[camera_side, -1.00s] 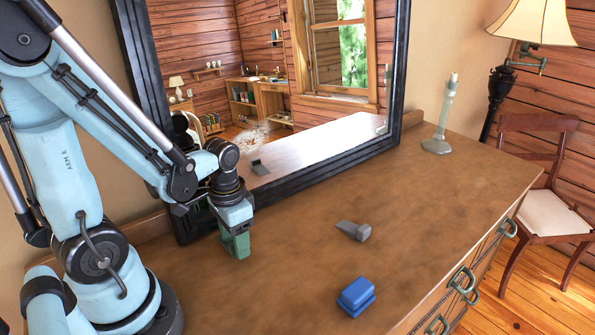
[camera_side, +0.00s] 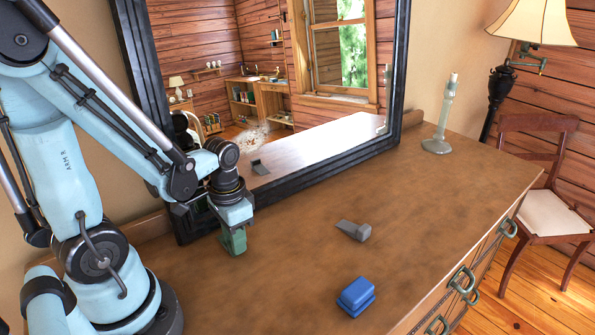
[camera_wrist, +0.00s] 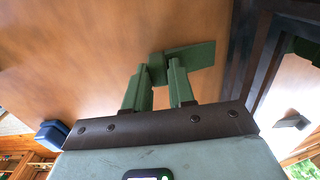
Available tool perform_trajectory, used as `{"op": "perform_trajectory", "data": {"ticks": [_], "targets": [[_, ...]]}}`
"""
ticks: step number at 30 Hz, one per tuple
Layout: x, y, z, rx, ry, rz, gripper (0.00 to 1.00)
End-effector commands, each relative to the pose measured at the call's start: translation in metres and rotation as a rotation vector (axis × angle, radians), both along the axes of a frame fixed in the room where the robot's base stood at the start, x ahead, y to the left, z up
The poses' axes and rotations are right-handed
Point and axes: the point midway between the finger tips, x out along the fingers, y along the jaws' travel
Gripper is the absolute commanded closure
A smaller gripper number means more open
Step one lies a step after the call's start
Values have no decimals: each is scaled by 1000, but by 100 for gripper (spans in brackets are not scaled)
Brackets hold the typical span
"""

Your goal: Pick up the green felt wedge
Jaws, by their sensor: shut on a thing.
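The green felt wedge (camera_wrist: 195,56) shows in the wrist view at the fingertips, with a thick block end and a flat tapering part reaching right. My gripper (camera_wrist: 158,68) has green fingers and is shut on the wedge's thick end. In the side view my gripper (camera_side: 233,243) points down, low over the dresser top near the mirror's lower left corner. There the wedge is hard to tell from the like-coloured fingers. I cannot tell whether it touches the wood.
A grey wedge-shaped piece (camera_side: 354,231) lies to the right on the dresser top (camera_side: 430,215). A blue block (camera_side: 356,296) lies nearer the front. A framed mirror (camera_side: 330,130) stands behind, with a candlestick (camera_side: 440,120) at the back right. The wood between is clear.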

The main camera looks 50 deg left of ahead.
Motion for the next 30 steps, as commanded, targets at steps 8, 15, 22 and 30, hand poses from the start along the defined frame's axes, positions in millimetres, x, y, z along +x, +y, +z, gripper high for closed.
{"op": "perform_trajectory", "data": {"ticks": [8, 15, 22, 30], "targets": [[0, 0, 12, 1, 0, 1, 100], [-1, 0, 37, 0, 0, 0, 100], [-10, -32, 58, 0, 0, -9, 100], [-24, -77, 86, 0, 0, -9, 100]]}}
